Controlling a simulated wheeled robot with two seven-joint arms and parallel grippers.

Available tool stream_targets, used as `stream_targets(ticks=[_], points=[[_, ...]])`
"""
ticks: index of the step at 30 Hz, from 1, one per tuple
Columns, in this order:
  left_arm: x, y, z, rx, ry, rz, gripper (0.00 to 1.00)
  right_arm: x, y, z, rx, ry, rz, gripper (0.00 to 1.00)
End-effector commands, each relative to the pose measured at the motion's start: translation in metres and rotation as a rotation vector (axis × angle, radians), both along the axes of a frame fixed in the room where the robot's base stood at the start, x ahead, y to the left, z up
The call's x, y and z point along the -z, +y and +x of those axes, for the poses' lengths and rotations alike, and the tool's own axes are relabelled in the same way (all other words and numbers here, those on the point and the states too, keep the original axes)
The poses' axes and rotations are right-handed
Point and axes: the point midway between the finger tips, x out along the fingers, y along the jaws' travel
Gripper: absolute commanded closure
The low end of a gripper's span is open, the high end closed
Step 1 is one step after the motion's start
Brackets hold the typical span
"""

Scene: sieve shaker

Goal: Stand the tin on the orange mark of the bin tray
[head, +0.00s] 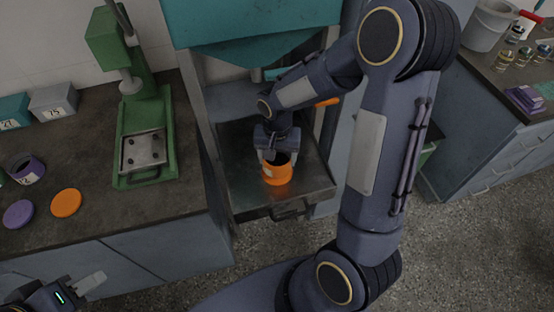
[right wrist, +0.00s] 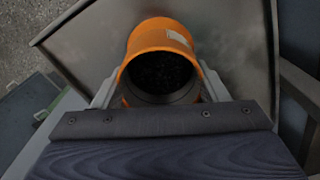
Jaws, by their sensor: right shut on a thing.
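An orange tin (head: 278,171) with a white label stands upright or nearly so over the metal bin tray (head: 238,185) under the teal hopper. My right gripper (head: 277,156) is shut on the tin from above, at its rim. In the right wrist view the open orange tin (right wrist: 160,42) shows a dark inside, with a finger on each side of it. I cannot tell whether the tin's base touches the tray. The orange mark on the tray is not visible in either view. My left gripper (head: 92,284) is at the lower left, away from the tin; its jaw opening is unclear.
The tray has a front handle (head: 292,209). On the left bench are a green press (head: 148,130), an orange lid (head: 66,203), a purple lid (head: 18,214) and a purple tin (head: 27,168). A right bench holds a grey bucket (head: 487,28) and small jars.

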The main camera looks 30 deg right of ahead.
Motion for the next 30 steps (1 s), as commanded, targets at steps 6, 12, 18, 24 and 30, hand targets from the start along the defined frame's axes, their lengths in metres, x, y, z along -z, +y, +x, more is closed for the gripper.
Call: stream_targets(ticks=[6, 12, 18, 24, 30], points=[[0.002, 0.000, 0.000, 0.000, 0.000, 0.000, 0.64, 0.019, 0.001, -0.001, 0.000, 0.000, 0.001, 0.58], [0.002, 0.000, 0.000, 0.000, 0.000, 0.000, 0.64, 0.019, 0.001, -0.001, 0.000, 0.000, 0.001, 0.58], [0.005, 0.000, 0.000, 0.000, 0.000, 0.000, 0.64, 0.022, 0.001, -0.001, 0.000, 0.000, 0.001, 0.25], [0.005, 0.000, 0.000, 0.000, 0.000, 0.000, 0.64, 0.022, 0.001, -0.001, 0.000, 0.000, 0.001, 0.11], [0.003, 0.000, 0.000, 0.000, 0.000, 0.000, 0.64, 0.020, 0.001, -0.001, 0.000, 0.000, 0.001, 0.11]])
